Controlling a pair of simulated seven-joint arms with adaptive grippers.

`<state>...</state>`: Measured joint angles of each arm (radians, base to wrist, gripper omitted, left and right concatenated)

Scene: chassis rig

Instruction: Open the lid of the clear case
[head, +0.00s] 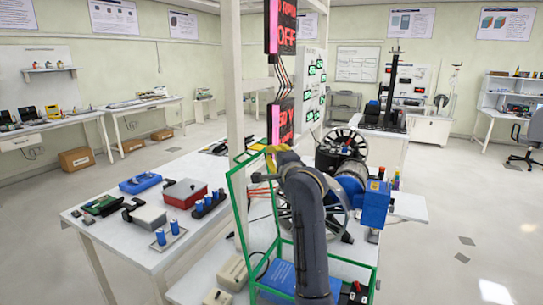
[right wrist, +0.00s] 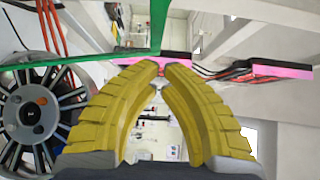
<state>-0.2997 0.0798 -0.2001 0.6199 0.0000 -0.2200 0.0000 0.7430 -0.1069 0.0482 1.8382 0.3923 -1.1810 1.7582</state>
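I cannot pick out a clear case or its lid with certainty in either view. My right gripper (head: 264,150) is raised beside the upright post and the green frame, above the table. In the right wrist view its two yellow fingers (right wrist: 163,66) curve in and their tips meet or nearly meet, with nothing seen between them. My left gripper is in neither view.
The white table (head: 120,240) holds a red box (head: 185,192), a grey box (head: 147,216) and blue cylinders (head: 167,236). A green frame (head: 240,205), spoked wheel (right wrist: 37,115), hanging cables and red-lit displays (head: 284,120) crowd the gripper.

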